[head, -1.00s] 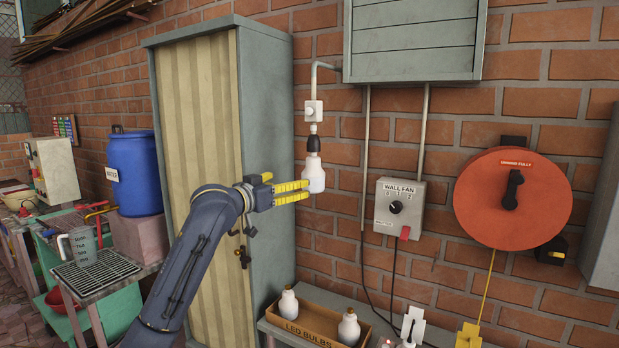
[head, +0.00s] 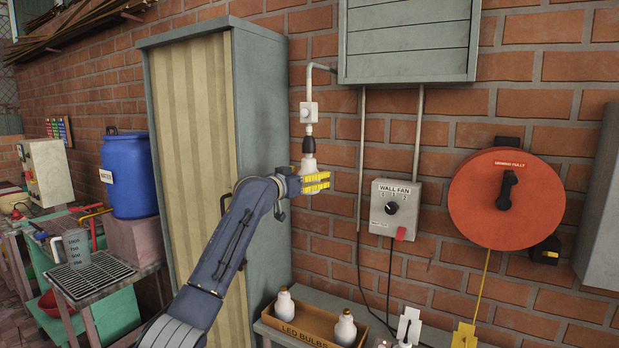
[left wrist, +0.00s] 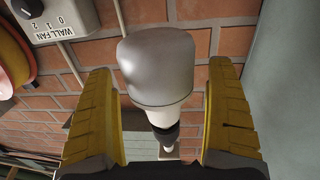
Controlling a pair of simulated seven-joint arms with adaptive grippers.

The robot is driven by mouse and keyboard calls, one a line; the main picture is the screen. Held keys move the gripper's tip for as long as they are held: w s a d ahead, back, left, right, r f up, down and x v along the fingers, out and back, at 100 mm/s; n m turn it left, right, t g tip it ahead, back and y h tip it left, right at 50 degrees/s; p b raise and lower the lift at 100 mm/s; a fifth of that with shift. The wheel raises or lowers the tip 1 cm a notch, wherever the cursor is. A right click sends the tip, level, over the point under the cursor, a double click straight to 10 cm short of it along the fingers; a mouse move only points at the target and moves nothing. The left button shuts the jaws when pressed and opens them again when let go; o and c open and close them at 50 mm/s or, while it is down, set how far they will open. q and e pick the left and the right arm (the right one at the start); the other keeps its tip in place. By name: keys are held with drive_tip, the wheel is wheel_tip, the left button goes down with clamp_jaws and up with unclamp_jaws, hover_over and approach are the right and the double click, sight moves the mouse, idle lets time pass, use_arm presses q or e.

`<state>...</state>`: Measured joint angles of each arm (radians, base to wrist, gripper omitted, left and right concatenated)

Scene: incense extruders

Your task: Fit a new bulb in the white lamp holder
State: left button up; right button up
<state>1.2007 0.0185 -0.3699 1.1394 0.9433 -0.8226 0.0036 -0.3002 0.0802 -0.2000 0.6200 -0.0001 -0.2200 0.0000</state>
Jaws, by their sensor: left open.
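A pale bulb (head: 308,166) hangs base up under the lamp holder (head: 309,147), whose lower part is black and upper part white. My left gripper (head: 317,183) is open, with its yellow fingers around the bulb's lower part. In the left wrist view the grey-white bulb (left wrist: 157,65) stands between the two spread fingers, with a gap on each side. The black collar shows beyond it. Below, a brown box (head: 292,322) labelled LED BULBS holds a bulb at its left (head: 284,301) and one at its right (head: 345,329). My right gripper is not in view.
A tall grey cabinet (head: 262,180) stands close behind my left arm. The WALL FAN switch box (head: 395,207) and a round red reel (head: 505,200) are on the brick wall to the right. White (head: 410,325) and yellow (head: 464,336) plates stand right of the bulb box.

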use_arm(q)
drive_tip(key=shift+w+d, duration=0.15)
drive_tip(key=shift+w, duration=0.1)
drive_tip(key=c, duration=1.3)
drive_tip(key=shift+n+t+y, duration=1.1)
drive_tip(key=shift+n+y, duration=0.7)
drive_tip(key=shift+y, duration=0.6)
drive_tip(key=o, duration=1.3)
drive_tip(key=shift+s, duration=0.1)
